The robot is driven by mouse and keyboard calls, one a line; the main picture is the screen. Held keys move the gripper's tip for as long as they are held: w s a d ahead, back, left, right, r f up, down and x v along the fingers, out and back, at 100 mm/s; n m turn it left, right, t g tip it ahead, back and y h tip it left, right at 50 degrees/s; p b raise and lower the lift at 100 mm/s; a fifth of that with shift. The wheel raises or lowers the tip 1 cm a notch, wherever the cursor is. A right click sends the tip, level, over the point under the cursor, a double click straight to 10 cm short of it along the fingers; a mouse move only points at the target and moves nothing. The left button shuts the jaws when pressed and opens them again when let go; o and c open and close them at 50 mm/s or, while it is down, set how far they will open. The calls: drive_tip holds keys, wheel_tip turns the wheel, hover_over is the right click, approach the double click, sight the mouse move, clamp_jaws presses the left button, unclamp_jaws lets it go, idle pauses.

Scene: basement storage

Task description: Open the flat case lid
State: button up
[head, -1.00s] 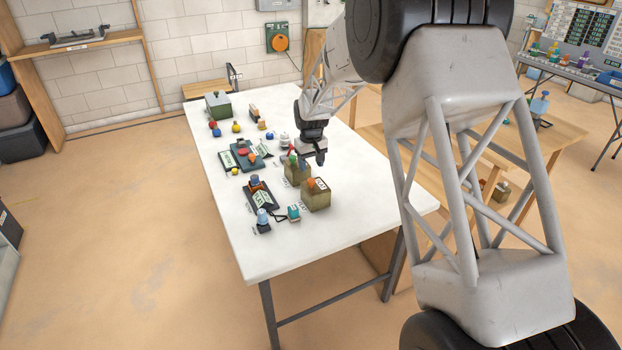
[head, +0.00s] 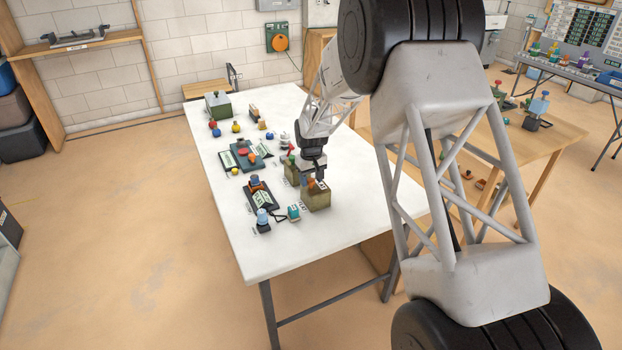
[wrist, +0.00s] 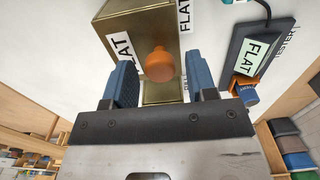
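The flat case is an olive-brass box (head: 318,201) with an orange knob, near the middle of the white table. In the wrist view, the case (wrist: 143,33) carries white "FLAT" labels beside it. Its orange knob (wrist: 159,66) shows between my two blue fingers. My gripper (wrist: 161,76) is open, with a gap on each side of the knob. In the head view, my gripper (head: 319,179) is low over the case and partly covers its top. The lid looks closed, though its seam is not clear.
Another olive box (head: 291,173) stands just behind the case, close to my gripper. A dark panel (head: 262,199) with a label and blue knob lies to the left. A teal block (head: 293,212) is near the case's front left. The table's (head: 305,254) near end is clear.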

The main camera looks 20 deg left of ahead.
clamp_jaws()
drive_tip(key=w+d, duration=0.5)
idle(0.3)
drive_tip(key=shift+o, duration=0.8)
unclamp_jaws()
drive_tip(key=shift+r, duration=0.15)
wheel_tip(320, 180, up, 8)
drive_tip(key=shift+f, duration=0.2)
